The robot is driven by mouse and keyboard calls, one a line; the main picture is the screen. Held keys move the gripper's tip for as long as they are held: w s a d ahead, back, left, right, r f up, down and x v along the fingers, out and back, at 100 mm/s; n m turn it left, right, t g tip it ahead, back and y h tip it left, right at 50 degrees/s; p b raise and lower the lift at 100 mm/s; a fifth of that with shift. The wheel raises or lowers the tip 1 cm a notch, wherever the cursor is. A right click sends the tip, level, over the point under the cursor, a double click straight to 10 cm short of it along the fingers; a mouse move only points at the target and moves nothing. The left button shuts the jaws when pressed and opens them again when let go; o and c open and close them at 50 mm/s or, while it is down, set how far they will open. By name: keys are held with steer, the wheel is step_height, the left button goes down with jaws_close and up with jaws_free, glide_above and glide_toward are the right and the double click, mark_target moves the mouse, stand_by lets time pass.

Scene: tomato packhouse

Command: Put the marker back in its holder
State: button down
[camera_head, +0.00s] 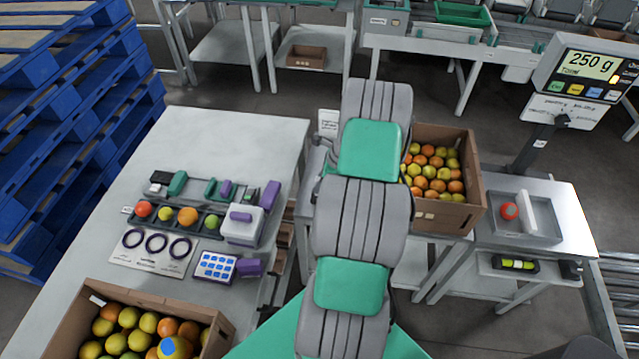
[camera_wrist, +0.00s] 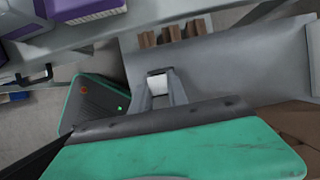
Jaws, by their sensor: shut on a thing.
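In the wrist view my gripper (camera_wrist: 160,88) has its grey fingers close together on a small white piece (camera_wrist: 159,84). I take this piece for the marker, but only a short part of it shows. In the head view my own arm covers the gripper and what it holds. A dark rack (camera_head: 190,228) with several coloured balls stands on the left table, with green and purple pieces behind it. I cannot tell from these frames which thing is the marker's holder.
The left table (camera_head: 225,135) is bare at its far end. A cardboard box of fruit (camera_head: 225,325) stands at its near end, and another box (camera_head: 462,215) stands right of my arm. A scale display (camera_head: 585,75) stands over a tray (camera_head: 540,232) with a red fruit.

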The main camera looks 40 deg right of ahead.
steer(key=shift+f, duration=0.4)
steer(key=c, duration=1.2)
jaws_free()
steer(key=shift+c, duration=0.6)
steer(key=shift+c, duration=1.1)
steer(key=shift+r, duration=0.15)
step_height(320, 180, up, 7)
steer(key=p, duration=0.5)
